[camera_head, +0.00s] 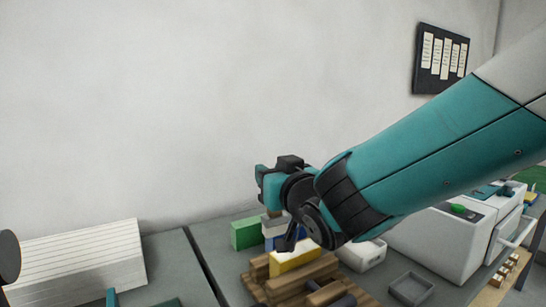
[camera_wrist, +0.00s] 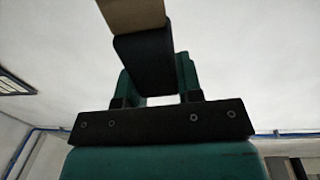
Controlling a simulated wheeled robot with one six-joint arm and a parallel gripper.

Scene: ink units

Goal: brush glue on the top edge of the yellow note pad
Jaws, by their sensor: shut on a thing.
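The yellow note pad (camera_head: 295,258) sits on a wooden stand (camera_head: 290,284) in the head view, pale on top with a yellow front face. My arm hangs over it and hides part of its top. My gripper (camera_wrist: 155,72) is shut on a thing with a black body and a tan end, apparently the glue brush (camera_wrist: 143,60). In the head view the fingers and the brush cannot be made out clearly behind my wrist. I cannot tell whether the brush touches the pad.
A green block (camera_head: 246,233) stands behind the pad, beside a blue-and-white one (camera_head: 273,230). A small white box (camera_head: 365,256) and a grey tray (camera_head: 411,288) lie to the right, before a large white machine (camera_head: 440,243). A white ribbed stack (camera_head: 80,262) stands left.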

